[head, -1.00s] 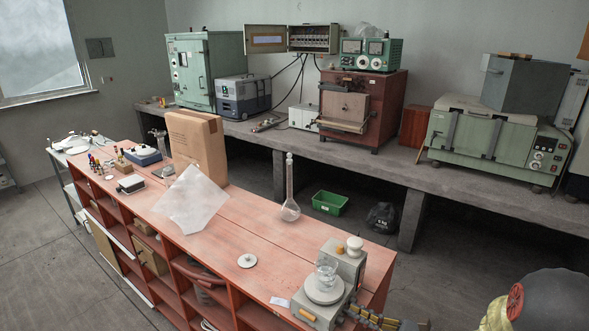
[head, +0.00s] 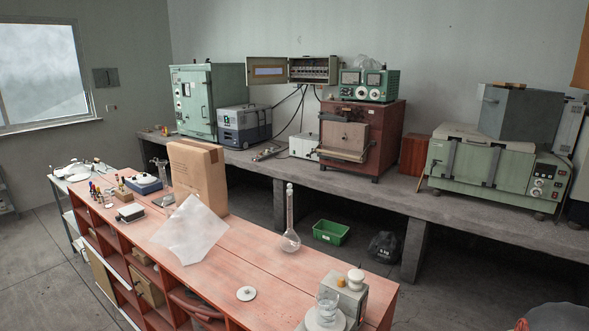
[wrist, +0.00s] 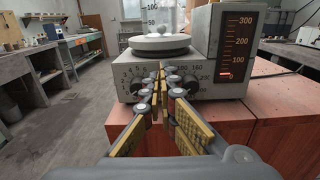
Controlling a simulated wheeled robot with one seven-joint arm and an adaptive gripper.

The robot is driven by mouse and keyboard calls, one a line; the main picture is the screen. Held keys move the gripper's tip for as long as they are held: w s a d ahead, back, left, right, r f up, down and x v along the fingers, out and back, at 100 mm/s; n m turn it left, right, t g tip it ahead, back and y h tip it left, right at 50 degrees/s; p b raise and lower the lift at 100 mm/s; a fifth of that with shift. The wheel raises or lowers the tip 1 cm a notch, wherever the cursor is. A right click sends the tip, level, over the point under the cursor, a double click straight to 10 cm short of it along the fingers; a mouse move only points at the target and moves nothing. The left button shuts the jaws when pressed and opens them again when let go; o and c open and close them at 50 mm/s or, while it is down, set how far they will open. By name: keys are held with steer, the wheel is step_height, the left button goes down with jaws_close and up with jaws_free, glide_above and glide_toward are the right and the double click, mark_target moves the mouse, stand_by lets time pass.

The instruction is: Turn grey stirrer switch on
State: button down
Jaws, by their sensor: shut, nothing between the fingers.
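The grey stirrer (head: 350,299) stands at the near right end of the red bench, with a glass beaker (head: 327,303) on its round plate. In the wrist view the stirrer (wrist: 185,55) faces me, with numbered dials on its front panel. A dark display (wrist: 238,45) marked 100, 200 and 300 shows a small red glow near its bottom. My gripper (wrist: 162,78) is shut and empty, its fingertips in front of the panel between the dials. Its fingers partly hide the dials. I cannot tell whether they touch the panel. My gripper is out of the head view.
A round-bottom flask (head: 290,240) and a white disc (head: 246,293) stand on the red bench (head: 225,262). A clear sheet (head: 190,232) and a cardboard box (head: 197,177) are farther left. A concrete bench (head: 340,184) with equipment runs along the back wall.

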steer(key=shift+w+a+p, duration=0.15)
steer(key=shift+w+p, duration=0.3)
steer(key=shift+p, duration=0.45)
steer(key=shift+w+d+f+p, duration=0.15)
steer(key=shift+w+d+p, duration=0.15)
steer(key=shift+p, duration=0.15)
steer(key=shift+d+r+p, duration=0.2)
steer(key=shift+r+p, duration=0.25)
steer(key=shift+p+v, duration=0.55)
steer(key=shift+v, duration=2.35)
steer(key=shift+d, duration=0.15)
